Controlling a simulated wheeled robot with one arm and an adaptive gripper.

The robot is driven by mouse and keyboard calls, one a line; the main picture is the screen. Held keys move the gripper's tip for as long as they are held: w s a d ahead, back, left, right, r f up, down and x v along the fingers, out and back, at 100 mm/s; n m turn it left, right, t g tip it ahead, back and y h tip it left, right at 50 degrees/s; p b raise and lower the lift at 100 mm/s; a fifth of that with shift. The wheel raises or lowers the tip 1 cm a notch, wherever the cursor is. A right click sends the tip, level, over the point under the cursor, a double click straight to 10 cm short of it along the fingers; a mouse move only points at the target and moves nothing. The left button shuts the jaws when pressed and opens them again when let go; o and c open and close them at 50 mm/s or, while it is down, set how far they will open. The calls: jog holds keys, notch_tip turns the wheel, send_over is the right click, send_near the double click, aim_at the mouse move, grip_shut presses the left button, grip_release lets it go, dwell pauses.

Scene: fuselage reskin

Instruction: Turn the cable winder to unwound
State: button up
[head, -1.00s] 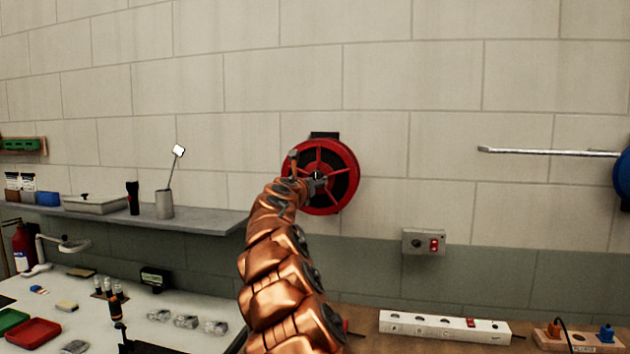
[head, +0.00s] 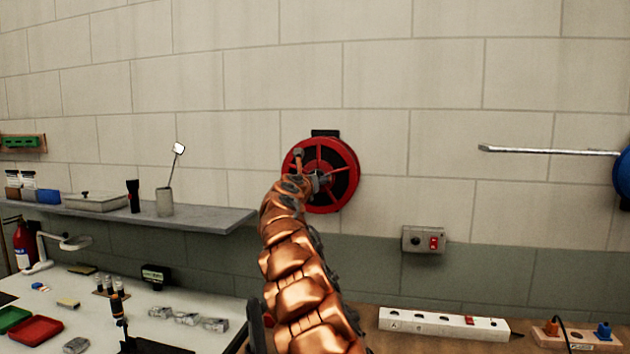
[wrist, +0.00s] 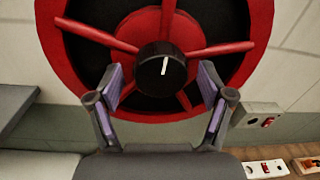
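The cable winder (head: 342,152) is a red spoked reel with a black interior, mounted on the block wall. In the wrist view the winder's red rim (wrist: 262,40) surrounds a black centre knob (wrist: 152,72) with a white line that stands nearly upright, leaning slightly right at its top. My gripper (wrist: 161,88) is open, with its two fingers on either side of the knob's lower part. I see gaps between the pads and the knob. In the head view my gripper (head: 318,181) is at the winder's centre, and my arm hides the lower left of the reel.
A grey switch box (head: 424,240) is on the wall at lower right. A white power strip (head: 444,324) lies on the bench below. A shelf (head: 215,217) with small items runs along the left wall. A metal rod (head: 545,151) sticks out at right.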

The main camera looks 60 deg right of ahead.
jog(key=c, duration=1.1)
